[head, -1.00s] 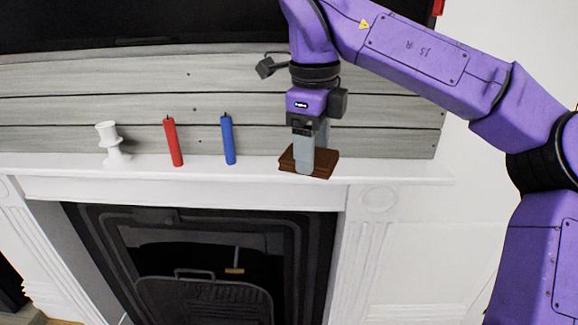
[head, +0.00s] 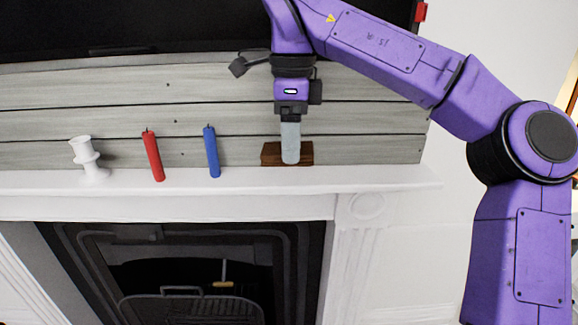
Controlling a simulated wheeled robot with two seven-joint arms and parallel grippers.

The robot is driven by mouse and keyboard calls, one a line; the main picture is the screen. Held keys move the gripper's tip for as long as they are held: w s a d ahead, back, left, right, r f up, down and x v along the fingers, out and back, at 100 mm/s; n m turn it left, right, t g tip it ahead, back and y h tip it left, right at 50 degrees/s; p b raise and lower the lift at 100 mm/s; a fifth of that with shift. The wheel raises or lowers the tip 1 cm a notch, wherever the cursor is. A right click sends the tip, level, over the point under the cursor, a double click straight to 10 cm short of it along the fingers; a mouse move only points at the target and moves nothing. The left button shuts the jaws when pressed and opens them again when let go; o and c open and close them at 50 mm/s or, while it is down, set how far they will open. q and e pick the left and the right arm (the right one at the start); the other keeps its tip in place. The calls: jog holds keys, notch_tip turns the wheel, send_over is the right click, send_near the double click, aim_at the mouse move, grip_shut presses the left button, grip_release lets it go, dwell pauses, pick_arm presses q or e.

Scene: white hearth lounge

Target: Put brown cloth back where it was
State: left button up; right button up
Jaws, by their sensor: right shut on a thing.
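The brown cloth (head: 303,152) looks like a small folded brown block in the head view. It is at the right part of the white mantel shelf (head: 390,178), close to the grey plank wall. My right gripper (head: 290,158) points down and is shut on the brown cloth. Its fingers hide the middle of the cloth. I cannot tell whether the cloth touches the shelf. My left gripper is not in view.
A white candle holder (head: 88,157), a red candle (head: 153,156) and a blue candle (head: 212,152) stand on the shelf to the left. A dark screen (head: 130,22) is above. The fireplace (head: 190,270) opens below. The shelf's right end is clear.

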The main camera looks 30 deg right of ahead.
aim_at(290, 182)
jog(key=w+d+f, duration=0.1)
jog(key=f, duration=0.1)
jog(key=w+d+f, duration=0.1)
jog(key=w+f, duration=0.1)
jog(key=w+d+f, duration=0.1)
jog(key=w+f, duration=0.1)
jog(key=shift+w+d+f, duration=0.2)
jog(key=shift+w+f, duration=0.05)
jog(key=shift+f, duration=0.05)
notch_tip(290, 182, down, 2)
jog(key=shift+w+p, duration=0.1)
jog(key=shift+p, duration=0.4)
jog(key=shift+f, duration=0.4)
jog(key=o, duration=1.6)
jog(key=shift+o, duration=0.2)
jog(key=shift+f+b, duration=0.3)
jog(key=shift+b, duration=0.35)
notch_tip(290, 182, up, 11)
jog(key=p, duration=0.2)
jog(key=shift+a, duration=0.25)
